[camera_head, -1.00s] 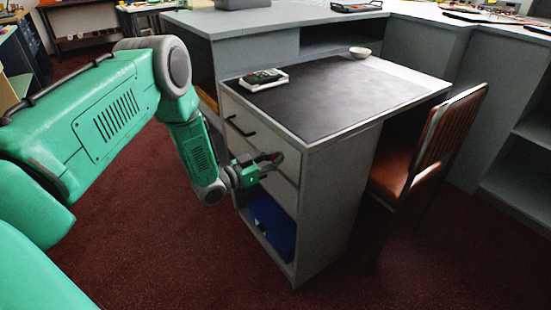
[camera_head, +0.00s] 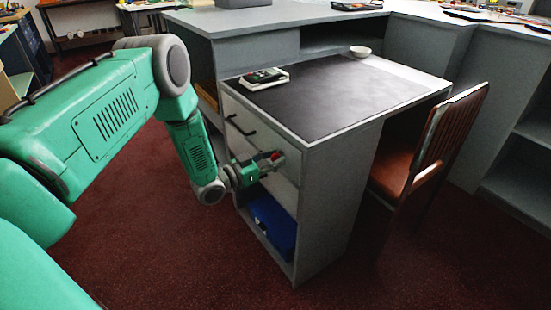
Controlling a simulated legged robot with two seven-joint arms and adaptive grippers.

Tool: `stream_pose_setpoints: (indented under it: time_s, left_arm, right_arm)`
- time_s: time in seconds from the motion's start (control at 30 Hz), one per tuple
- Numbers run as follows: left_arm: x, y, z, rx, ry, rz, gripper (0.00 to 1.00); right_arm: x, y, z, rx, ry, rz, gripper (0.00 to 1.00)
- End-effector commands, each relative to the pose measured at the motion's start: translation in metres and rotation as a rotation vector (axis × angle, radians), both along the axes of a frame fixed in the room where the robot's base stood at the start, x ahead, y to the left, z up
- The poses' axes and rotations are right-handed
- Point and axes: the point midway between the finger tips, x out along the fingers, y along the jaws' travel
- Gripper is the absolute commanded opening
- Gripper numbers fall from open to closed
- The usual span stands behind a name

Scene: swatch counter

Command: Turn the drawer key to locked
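The grey desk pedestal (camera_head: 330,200) stands in the middle, with its drawer fronts facing left. The upper drawer has a dark bar handle (camera_head: 240,126). My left gripper (camera_head: 270,160) is at the drawer front below that handle, near the pedestal's front corner. A small red part (camera_head: 275,155) shows at its fingertips, likely the key. The gripper hides most of the key and its lock, so which way the key is turned cannot be told. The fingers are too small to tell whether they are closed on it. My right gripper is not in view.
A blue bin (camera_head: 273,224) sits in the open bay under the drawers. On the dark desk top (camera_head: 330,95) are a device in a white tray (camera_head: 264,79) and a small bowl (camera_head: 360,51). A brown chair (camera_head: 425,150) stands at the right. Red carpet is clear in front.

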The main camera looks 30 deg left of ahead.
Motion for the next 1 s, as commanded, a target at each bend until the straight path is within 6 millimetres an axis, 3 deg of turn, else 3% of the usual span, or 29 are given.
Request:
stream_pose_setpoints:
  time_s: [0.6,1.0]
  left_arm:
    - [-0.098,0.043,-0.002,-0.001,0.004,0.003,0.29]
    - [-0.108,0.046,-0.002,0.0,0.002,0.001,0.29]
  right_arm:
    - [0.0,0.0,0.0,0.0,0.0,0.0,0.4]
    - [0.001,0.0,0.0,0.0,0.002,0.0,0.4]
